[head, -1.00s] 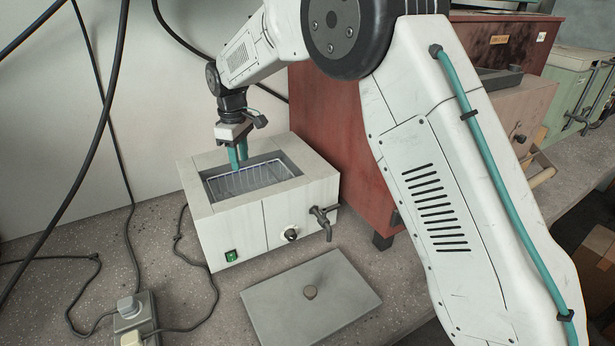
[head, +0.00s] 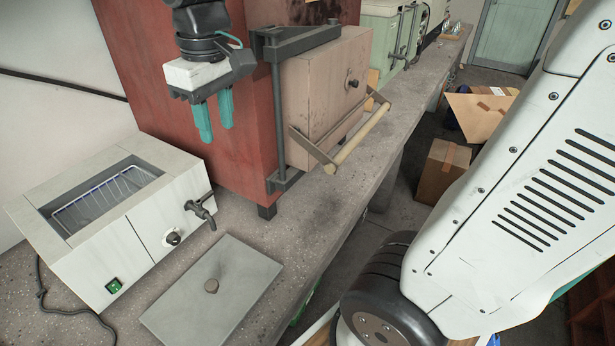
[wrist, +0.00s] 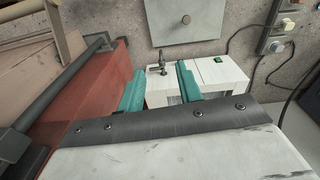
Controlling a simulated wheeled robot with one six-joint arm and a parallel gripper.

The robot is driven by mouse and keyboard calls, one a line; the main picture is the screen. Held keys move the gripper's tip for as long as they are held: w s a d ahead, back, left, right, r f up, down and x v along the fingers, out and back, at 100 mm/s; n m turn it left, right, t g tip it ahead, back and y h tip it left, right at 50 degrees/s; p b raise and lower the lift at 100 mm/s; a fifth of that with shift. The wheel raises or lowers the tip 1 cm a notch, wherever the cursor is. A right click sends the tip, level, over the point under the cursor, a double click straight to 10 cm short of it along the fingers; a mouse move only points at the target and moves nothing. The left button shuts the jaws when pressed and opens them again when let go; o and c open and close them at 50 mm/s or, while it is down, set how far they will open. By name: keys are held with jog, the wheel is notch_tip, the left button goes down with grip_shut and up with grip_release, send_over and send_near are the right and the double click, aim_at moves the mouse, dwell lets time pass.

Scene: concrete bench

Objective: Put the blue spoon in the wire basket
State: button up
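The wire basket (head: 100,203) sits inside the open-topped white bath box (head: 150,236) at the left of the head view. I make out no blue spoon in either current view. My gripper (head: 214,125) has teal fingers and points down, above and to the right of the bath, in front of the tall red cabinet. In the wrist view my gripper (wrist: 160,75) has its fingers apart with nothing between them. The bath box (wrist: 218,78) shows beyond the fingers there, and the inside of the basket is hidden.
A flat grey lid (head: 225,290) with a knob lies on the bench before the bath. A tap (head: 201,208) sticks out of the bath's side. The red cabinet (head: 190,70) and a brown oven (head: 325,85) with a protruding handle (head: 360,140) stand close to my gripper.

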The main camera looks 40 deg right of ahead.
jog(key=s+d+f+m, duration=0.2)
jog(key=s, duration=0.6)
jog(key=s+d+f+m, duration=0.2)
jog(key=s+d+f, duration=0.1)
jog(key=s, duration=0.5)
jog(key=shift+s, duration=0.35)
jog(key=shift+o, duration=0.2)
jog(key=shift+a+t, duration=0.2)
jog(key=shift+t, duration=0.1)
dwell(0.7)
